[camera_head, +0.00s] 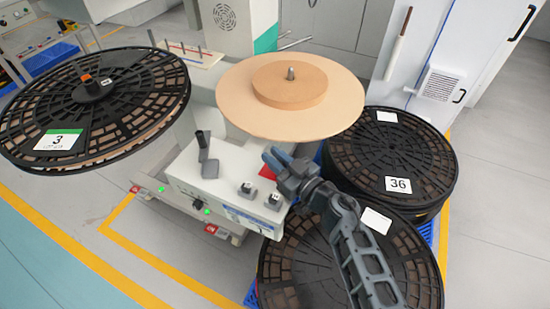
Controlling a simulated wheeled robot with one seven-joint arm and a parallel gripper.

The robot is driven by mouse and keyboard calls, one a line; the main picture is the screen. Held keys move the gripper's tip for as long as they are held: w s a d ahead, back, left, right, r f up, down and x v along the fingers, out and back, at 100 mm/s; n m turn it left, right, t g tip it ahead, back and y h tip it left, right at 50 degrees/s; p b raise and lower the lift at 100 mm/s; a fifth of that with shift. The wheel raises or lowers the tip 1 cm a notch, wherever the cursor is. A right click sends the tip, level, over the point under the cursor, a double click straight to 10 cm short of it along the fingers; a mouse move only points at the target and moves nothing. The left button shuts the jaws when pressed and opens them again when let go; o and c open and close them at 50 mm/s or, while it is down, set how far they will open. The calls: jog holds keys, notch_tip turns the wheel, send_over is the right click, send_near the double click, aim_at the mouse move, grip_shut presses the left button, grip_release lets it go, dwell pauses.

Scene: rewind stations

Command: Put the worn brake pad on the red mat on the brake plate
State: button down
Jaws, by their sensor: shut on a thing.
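My gripper (278,157) is over the right end of the white machine top, beside the red mat (268,173). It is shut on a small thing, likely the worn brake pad. The fingers hide most of that thing, so I cannot make out its shape. The red mat shows only in part, just left of and below the fingers. I cannot tell whether the held thing touches the mat. I cannot tell the brake plate apart from the rest of the white machine top (228,178).
Two small dark-and-white parts (246,188) (272,201) and a dark lever (207,155) stand on the machine top. A tan disc (235,95) overhangs behind. Reel 3 (150,80) is at left. Reel 36 (360,150) and another black reel (285,262) are at right.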

jog(key=shift+f, duration=0.2)
jog(key=c, duration=1)
grip_release()
jog(key=shift+r, duration=0.1)
jog(key=shift+r, duration=0.25)
jog(key=p+v, duration=0.2)
jog(key=v, duration=1)
jog(key=shift+s+f+p, duration=0.1)
jog(key=shift+p, duration=0.3)
